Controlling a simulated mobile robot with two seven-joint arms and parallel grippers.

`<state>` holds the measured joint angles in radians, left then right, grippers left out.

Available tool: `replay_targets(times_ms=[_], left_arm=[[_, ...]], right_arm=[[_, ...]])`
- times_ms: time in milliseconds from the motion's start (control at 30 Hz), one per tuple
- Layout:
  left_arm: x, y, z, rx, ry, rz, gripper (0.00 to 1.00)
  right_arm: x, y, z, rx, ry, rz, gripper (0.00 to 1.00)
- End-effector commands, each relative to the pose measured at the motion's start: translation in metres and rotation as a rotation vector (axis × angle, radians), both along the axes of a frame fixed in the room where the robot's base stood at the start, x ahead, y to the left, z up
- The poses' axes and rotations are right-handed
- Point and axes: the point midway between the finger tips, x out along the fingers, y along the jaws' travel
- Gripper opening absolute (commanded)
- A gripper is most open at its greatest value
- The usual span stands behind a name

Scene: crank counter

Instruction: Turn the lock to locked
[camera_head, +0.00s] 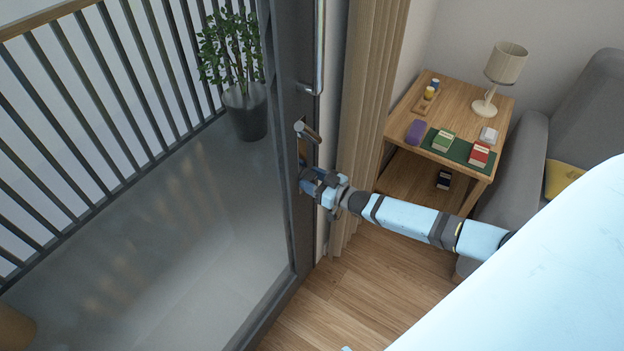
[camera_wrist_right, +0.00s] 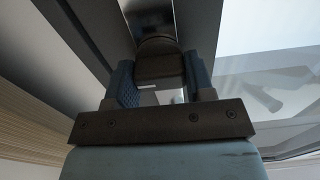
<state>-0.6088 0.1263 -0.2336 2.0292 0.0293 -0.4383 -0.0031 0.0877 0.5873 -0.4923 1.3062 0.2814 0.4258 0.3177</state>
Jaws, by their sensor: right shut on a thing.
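The glass door's dark frame (camera_head: 296,230) stands in the middle of the head view. A narrow brownish plate (camera_head: 304,150) is on it, with a short metal lever (camera_head: 307,131) at its upper part. My right gripper (camera_head: 311,180) is at the lower part of this plate and mostly hides what it grasps there. In the right wrist view, my right gripper (camera_wrist_right: 160,72) is shut on a dark brown lock turn (camera_wrist_right: 160,66), with one blue finger on each side. Whether the lock is locked cannot be told. My left gripper is not in view.
A long vertical handle (camera_head: 319,50) is above the lock. A beige curtain (camera_head: 366,110) hangs just right of the frame. A wooden side table (camera_head: 400,125) with a lamp (camera_head: 500,75) and small items stands beside a grey armchair (camera_head: 590,110). A potted plant (camera_head: 246,110) is behind the glass.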

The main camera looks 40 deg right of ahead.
Motion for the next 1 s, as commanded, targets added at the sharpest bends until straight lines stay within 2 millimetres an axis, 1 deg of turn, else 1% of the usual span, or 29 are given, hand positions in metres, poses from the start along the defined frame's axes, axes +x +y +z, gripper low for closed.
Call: replay_targets(times_ms=[100,133,167,200,233,467,567,633,767,1000], left_arm=[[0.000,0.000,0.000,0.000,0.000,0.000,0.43],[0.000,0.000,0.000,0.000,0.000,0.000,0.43],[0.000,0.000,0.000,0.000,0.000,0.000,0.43],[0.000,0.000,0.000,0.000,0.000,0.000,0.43],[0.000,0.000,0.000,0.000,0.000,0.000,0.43],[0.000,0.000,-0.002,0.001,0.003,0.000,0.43],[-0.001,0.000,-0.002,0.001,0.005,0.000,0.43],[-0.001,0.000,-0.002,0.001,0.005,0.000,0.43],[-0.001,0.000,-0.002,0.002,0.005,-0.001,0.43],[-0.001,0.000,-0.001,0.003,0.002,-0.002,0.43]], right_arm=[[0.000,0.000,0.000,0.002,0.001,0.000,0.25],[0.000,0.000,0.000,0.002,0.001,0.000,0.56],[0.000,0.000,0.000,0.002,0.001,0.000,0.63],[0.000,0.000,0.000,0.002,0.001,0.000,0.72],[0.000,0.000,0.000,0.002,0.001,0.000,0.74],[0.000,0.000,0.000,0.001,0.000,0.000,0.74],[-0.004,-0.002,-0.001,0.001,0.001,0.000,0.74],[-0.011,-0.005,-0.001,-0.001,0.002,-0.001,0.74],[-0.034,-0.014,-0.002,-0.001,0.004,0.000,0.74],[-0.085,-0.035,-0.001,-0.001,0.004,0.000,0.74]])
